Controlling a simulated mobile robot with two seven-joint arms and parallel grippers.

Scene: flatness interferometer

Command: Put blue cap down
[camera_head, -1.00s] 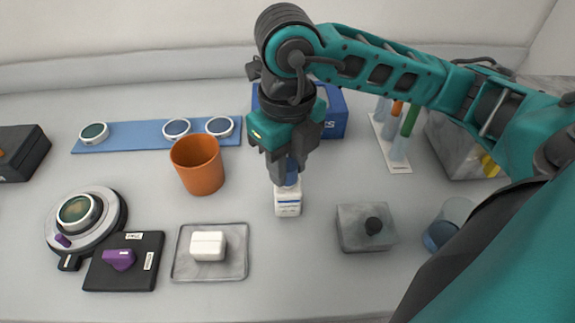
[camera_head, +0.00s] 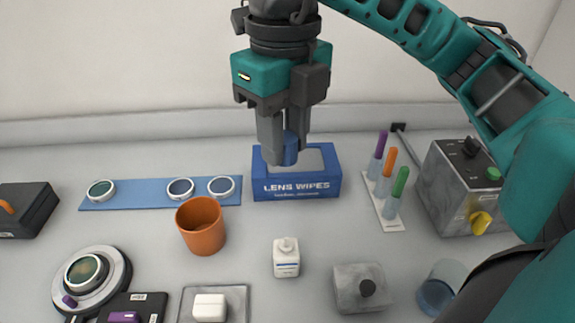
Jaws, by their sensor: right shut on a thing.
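The blue cap (camera_head: 290,150) is held between the fingers of my right gripper (camera_head: 284,142), which is shut on it. From this view the cap shows in front of the blue lens wipes box (camera_head: 297,187); I cannot tell its exact height. The white bottle (camera_head: 286,260) stands upright on the table with its neck bare, nearer to me than the gripper. My left gripper is not in view.
An orange cup (camera_head: 201,227) stands left of the bottle. A blue strip (camera_head: 140,201) with several round lenses lies behind it. A grey block (camera_head: 360,285), a glass beaker (camera_head: 440,286) and a tube rack (camera_head: 392,224) stand to the right. Table around the bottle is clear.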

